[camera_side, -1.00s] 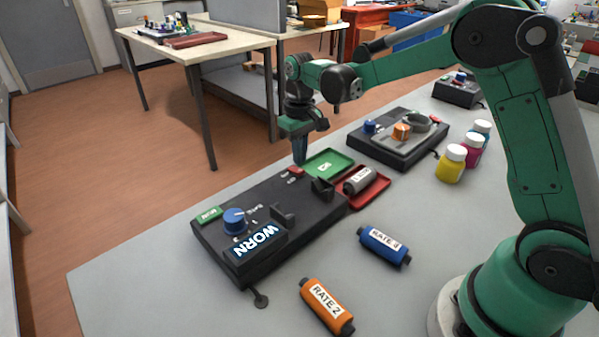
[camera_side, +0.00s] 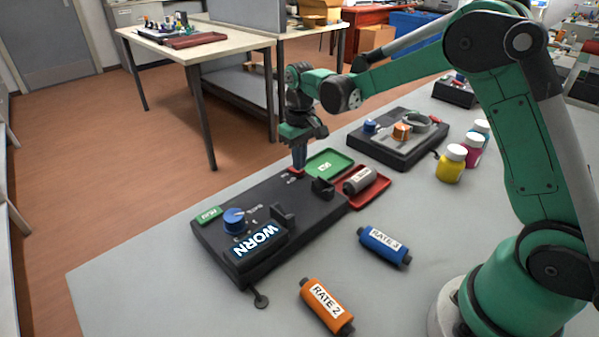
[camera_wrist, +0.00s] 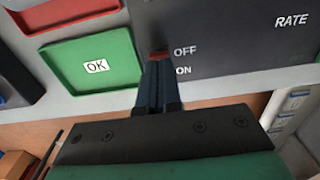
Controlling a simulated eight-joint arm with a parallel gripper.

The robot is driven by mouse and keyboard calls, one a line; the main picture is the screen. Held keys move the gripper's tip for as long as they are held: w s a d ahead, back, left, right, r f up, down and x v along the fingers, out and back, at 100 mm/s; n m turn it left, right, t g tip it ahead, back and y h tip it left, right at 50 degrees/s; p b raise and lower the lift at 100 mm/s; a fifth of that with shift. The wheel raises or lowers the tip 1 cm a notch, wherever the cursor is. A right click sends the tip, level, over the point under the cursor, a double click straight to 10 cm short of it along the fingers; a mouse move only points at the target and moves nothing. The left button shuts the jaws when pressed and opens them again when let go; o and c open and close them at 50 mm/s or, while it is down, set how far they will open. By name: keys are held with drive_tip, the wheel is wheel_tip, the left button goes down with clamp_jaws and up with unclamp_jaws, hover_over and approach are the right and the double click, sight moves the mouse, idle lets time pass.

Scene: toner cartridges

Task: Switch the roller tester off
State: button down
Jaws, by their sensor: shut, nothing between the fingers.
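The roller tester (camera_side: 270,220) is a dark box on the grey table, with a blue knob (camera_side: 235,219), a green button (camera_side: 207,215) and a tilted display (camera_side: 259,241) lit with "WORN". Its red switch (camera_side: 297,170) sits at the far end and also shows in the wrist view (camera_wrist: 160,54), beside the printed words OFF and ON. My gripper (camera_side: 299,167) is shut and empty. Its fingertips (camera_wrist: 160,60) are at the red switch and cover part of it. I cannot tell whether they press it or which way the switch stands.
A green OK tray (camera_side: 329,163) and a red tray (camera_side: 371,190) holding a grey cartridge (camera_side: 357,181) adjoin the tester. A blue cartridge (camera_side: 384,245) and an orange cartridge (camera_side: 327,306) lie in front. Another dark device (camera_side: 398,140) and several bottles (camera_side: 451,163) stand behind.

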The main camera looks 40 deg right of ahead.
drive_tip(key=shift+f, duration=0.4)
drive_tip(key=shift+r, duration=3.55)
drive_tip(key=shift+s+a+r, duration=0.1)
drive_tip(key=shift+s+r, duration=0.15)
drive_tip(key=shift+r, duration=0.05)
drive_tip(key=s+a+t, duration=0.2)
drive_tip(key=s+t, duration=0.1)
drive_tip(key=s, duration=0.3)
drive_tip(key=s+a+r+t, duration=0.1)
drive_tip(key=s+t, duration=0.3)
drive_tip(key=s, duration=0.3)
drive_tip(key=shift+s+a+r, duration=0.3)
drive_tip(key=shift+a, duration=0.1)
